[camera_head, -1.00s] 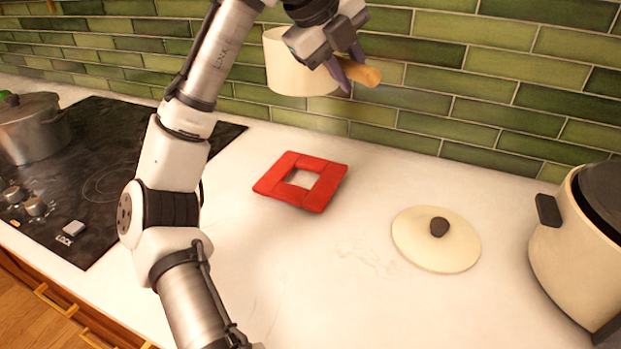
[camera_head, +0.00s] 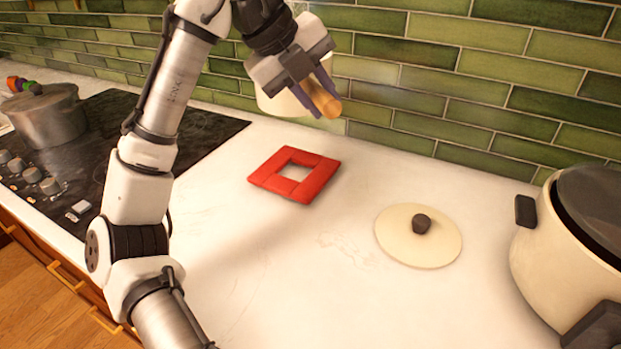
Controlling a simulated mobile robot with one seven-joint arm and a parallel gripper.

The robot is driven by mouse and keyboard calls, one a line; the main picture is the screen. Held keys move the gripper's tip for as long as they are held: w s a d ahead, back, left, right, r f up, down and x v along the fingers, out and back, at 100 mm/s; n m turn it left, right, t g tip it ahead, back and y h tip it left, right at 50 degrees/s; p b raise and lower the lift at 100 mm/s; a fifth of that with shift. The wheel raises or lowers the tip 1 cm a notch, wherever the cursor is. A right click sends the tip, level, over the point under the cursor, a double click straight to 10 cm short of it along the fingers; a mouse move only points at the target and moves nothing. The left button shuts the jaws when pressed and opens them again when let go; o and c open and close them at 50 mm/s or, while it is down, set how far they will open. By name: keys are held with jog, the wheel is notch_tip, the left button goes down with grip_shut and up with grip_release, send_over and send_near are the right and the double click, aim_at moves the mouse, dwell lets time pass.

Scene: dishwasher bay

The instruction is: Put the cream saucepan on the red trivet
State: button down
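The cream saucepan (camera_head: 277,104) hangs in the air in front of the green tile wall, partly hidden behind my gripper. Its wooden handle (camera_head: 322,98) points toward the camera and to the right. My gripper (camera_head: 318,96) is shut on this handle, with one purple finger on each side. The red trivet (camera_head: 294,174), a square with an open middle, lies flat on the white counter, below the pan in the picture. Nothing lies on the trivet.
A cream lid (camera_head: 395,238) with a dark knob lies right of the trivet. A large cream cooker (camera_head: 558,266) stands at the right edge. A grey pot (camera_head: 47,121) stands on the black hob (camera_head: 196,139) at left. The counter around the trivet is clear.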

notch_tip(320, 180, down, 17)
jog(key=p, duration=0.1)
jog(key=c, duration=1.2)
grip_release()
jog(key=shift+r, duration=0.1)
jog(key=b+v, duration=0.1)
jog(key=v, duration=1.1)
jog(key=shift+b, duration=0.35)
jog(key=shift+s+a, duration=0.1)
jog(key=shift+a, duration=0.05)
